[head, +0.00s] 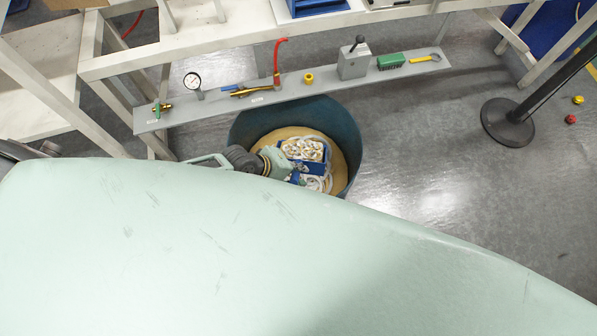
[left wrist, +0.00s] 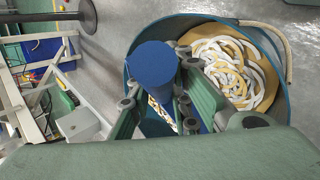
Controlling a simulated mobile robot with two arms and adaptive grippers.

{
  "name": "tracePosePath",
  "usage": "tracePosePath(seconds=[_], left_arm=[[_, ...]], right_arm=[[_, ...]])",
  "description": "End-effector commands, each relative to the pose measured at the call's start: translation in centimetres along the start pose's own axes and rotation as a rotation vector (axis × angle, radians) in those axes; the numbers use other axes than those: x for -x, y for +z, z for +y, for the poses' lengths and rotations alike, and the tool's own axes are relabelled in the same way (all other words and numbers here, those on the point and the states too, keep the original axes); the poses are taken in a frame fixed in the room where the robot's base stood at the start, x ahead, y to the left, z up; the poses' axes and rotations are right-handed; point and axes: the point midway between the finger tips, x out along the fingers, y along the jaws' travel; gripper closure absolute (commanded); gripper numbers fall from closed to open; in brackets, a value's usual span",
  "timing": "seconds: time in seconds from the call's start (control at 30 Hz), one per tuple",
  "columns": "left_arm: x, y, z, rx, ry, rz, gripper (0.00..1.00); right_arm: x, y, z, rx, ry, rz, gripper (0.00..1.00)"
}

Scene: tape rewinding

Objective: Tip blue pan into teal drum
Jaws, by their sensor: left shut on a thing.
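The teal drum (head: 349,130) stands on the floor in the head view, its mouth open and its inside tan. The blue pan (head: 308,167) is at the drum's mouth, with white and tan loops showing in it. My left gripper (head: 277,161) is at the pan's left side. In the left wrist view, its fingers (left wrist: 165,100) are on either side of a blue round part (left wrist: 153,62) that seems to belong to the pan. White loops lie in the drum (left wrist: 285,108) beside it. The pan's exact tilt is hard to tell. My right gripper is out of view.
A narrow grey shelf (head: 220,103) with a gauge, a lever box (head: 354,62) and small tools runs behind the drum. A post on a round black base (head: 507,122) stands at right. Floor right of the drum is clear.

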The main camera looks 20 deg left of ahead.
Motion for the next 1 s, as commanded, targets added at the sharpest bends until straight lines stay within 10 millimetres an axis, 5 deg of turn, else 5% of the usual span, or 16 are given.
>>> tracePosePath(seconds=[0.43,1.0], left_arm=[[0.9,-0.9,1.9,0.045,-0.053,-0.046,1.00],[0.9,-0.9,1.9,0.049,-0.057,-0.051,1.00]], right_arm=[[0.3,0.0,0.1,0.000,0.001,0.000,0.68],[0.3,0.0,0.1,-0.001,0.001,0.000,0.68]])
